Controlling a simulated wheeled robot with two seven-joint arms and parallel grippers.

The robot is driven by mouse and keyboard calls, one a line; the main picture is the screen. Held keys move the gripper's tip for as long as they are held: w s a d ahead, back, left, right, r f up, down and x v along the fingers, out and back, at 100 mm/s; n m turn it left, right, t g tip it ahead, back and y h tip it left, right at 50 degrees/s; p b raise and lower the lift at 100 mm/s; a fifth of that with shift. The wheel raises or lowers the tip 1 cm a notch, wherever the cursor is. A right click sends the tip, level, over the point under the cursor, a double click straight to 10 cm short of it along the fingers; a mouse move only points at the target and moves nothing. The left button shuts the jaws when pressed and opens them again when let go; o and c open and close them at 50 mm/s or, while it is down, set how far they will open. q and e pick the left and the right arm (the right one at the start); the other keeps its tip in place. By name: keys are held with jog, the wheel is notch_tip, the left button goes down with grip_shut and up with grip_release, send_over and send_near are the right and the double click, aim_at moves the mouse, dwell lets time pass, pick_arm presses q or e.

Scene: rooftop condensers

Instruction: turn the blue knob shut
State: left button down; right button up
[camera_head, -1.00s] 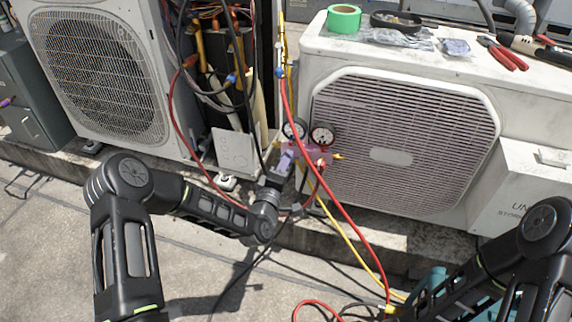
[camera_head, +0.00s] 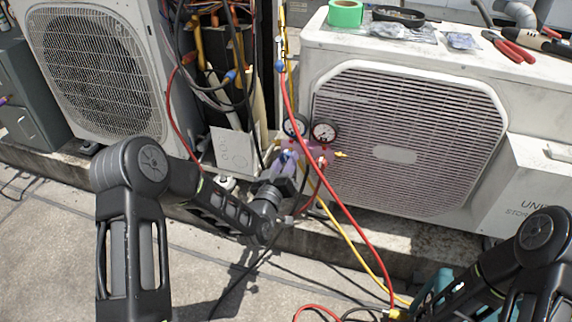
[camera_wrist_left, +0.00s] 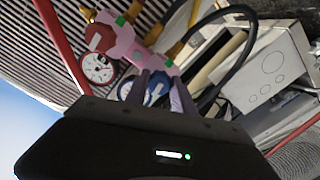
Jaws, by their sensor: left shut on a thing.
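The pink gauge manifold (camera_head: 312,150) hangs in front of the right condenser, with two round dials above it. It also shows in the wrist view (camera_wrist_left: 122,42). The blue knob (camera_wrist_left: 157,90) sits on the manifold's end between my left gripper's two fingers. My left gripper (camera_head: 288,163) reaches it from below and is shut on it; the fingers hide part of the knob. A red knob (camera_wrist_left: 99,38) is on the manifold's other end, apart from the gripper. My right arm shows at the lower right, but its gripper is out of view.
A red hose (camera_head: 340,205) and a yellow hose (camera_head: 355,245) run down beside the manifold. A black cable loops close by in the wrist view (camera_wrist_left: 235,55). The left condenser (camera_head: 95,70) and right condenser (camera_head: 405,140) stand behind. Bare paving (camera_head: 50,245) is in front.

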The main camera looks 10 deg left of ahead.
pick_arm(q)
jog(key=shift+f+m+b, duration=0.2)
jog(key=shift+m+b, duration=0.2)
jog(key=shift+m, duration=0.8)
jog(key=c, duration=1.1)
grip_release()
jog(key=shift+r, duration=0.1)
jog(key=shift+o, duration=0.2)
